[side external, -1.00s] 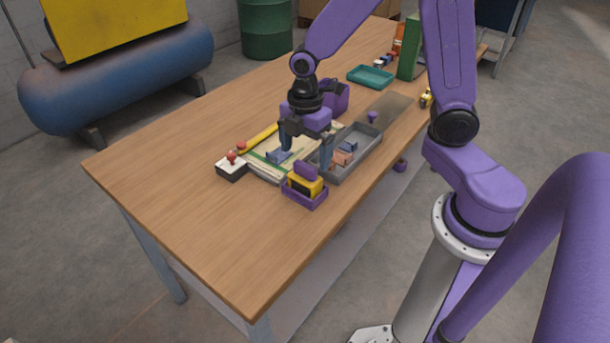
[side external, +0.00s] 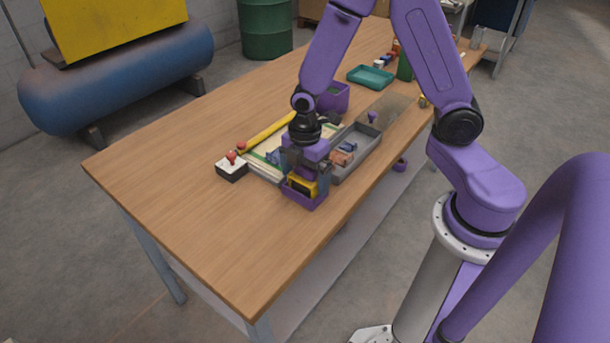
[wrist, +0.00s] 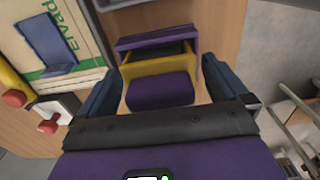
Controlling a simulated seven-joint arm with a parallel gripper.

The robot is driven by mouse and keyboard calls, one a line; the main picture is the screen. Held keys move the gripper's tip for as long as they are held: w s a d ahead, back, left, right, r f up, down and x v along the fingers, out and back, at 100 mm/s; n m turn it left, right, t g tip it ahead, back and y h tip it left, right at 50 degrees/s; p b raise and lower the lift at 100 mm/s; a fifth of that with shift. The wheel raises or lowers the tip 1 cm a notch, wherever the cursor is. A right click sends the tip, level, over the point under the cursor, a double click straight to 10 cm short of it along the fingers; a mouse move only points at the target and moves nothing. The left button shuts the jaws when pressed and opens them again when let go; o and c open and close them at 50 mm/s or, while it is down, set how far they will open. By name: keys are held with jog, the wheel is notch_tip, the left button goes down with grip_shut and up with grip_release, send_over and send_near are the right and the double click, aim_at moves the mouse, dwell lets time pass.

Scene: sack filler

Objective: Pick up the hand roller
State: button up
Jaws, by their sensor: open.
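The hand roller (side external: 302,188) is yellow and black and sits in a purple holder (side external: 305,203) near the table's front edge. In the wrist view its purple handle (wrist: 160,91) faces me, with the yellow frame and dark roller beyond it, against the holder (wrist: 128,44). My gripper (side external: 304,174) is right over the roller, pointing down. In the wrist view my gripper (wrist: 165,75) is open, with one dark blue finger on each side of the handle and visible gaps. In the side view my gripper hides the roller's handle.
A grey tray (side external: 362,154) with small parts stands just right of my gripper. A sack (wrist: 85,50) with a blue piece on it lies to the left. A white box with a red knob (side external: 232,168) is further left. The table's near left is clear.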

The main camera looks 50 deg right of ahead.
jog(key=c, duration=1)
jog(key=shift+o, duration=0.2)
jog(key=shift+r, duration=0.15)
